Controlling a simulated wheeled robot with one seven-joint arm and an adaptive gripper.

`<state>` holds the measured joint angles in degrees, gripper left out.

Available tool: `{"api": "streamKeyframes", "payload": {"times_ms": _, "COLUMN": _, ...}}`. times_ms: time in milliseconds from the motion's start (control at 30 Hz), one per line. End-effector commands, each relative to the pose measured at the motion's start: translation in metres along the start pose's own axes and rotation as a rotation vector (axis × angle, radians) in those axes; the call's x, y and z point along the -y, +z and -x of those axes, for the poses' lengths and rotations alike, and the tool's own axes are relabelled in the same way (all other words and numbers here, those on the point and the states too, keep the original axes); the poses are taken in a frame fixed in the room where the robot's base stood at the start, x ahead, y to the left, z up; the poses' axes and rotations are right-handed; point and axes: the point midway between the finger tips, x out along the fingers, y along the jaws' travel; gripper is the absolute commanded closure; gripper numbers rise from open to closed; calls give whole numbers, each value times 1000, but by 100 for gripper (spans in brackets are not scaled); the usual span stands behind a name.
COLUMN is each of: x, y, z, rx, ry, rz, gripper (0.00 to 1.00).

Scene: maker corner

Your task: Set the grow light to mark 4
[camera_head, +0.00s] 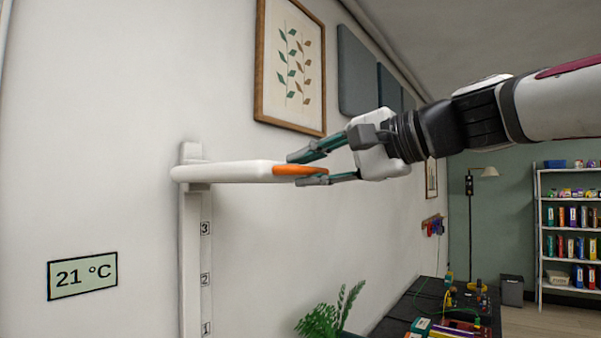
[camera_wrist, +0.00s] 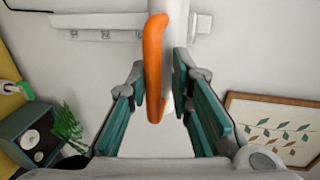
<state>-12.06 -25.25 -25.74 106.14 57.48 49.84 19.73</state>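The grow light (camera_head: 235,172) is a white bar with an orange end, standing out level from a white upright rail (camera_head: 191,260) on the wall. Its carriage is near the rail's top, clearly above mark 3 (camera_head: 205,228). Marks 2 (camera_head: 205,280) and 1 (camera_head: 206,328) show below; no mark 4 is visible, and the bar covers the place above 3. My gripper (camera_head: 300,170) has one finger above and one below the orange end, both seemingly touching. In the wrist view the orange part (camera_wrist: 154,70) lies between my converging fingertips (camera_wrist: 160,85).
A framed leaf picture (camera_head: 290,70) and dark wall panels (camera_head: 358,70) are above and behind my gripper. A plant (camera_head: 330,315) and a cluttered dark bench (camera_head: 405,310) are below right. A sign reading 21 °C (camera_head: 82,276) hangs left of the rail. Space around the bar is clear.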

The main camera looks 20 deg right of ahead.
Motion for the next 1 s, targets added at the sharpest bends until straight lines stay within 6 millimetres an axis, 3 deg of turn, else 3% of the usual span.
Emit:
{"api": "streamKeyframes", "payload": {"times_ms": 567, "x": -1, "y": 0, "z": 6, "rx": -1, "ry": 2, "rz": 0, "gripper": 80}}
{"api": "streamKeyframes", "payload": {"times_ms": 667, "x": -1, "y": 0, "z": 18, "rx": -1, "ry": 0, "rz": 0, "gripper": 80}}
{"api": "streamKeyframes", "payload": {"times_ms": 1000, "x": 0, "y": -1, "z": 85, "rx": -4, "ry": -1, "rz": 2, "gripper": 80}}
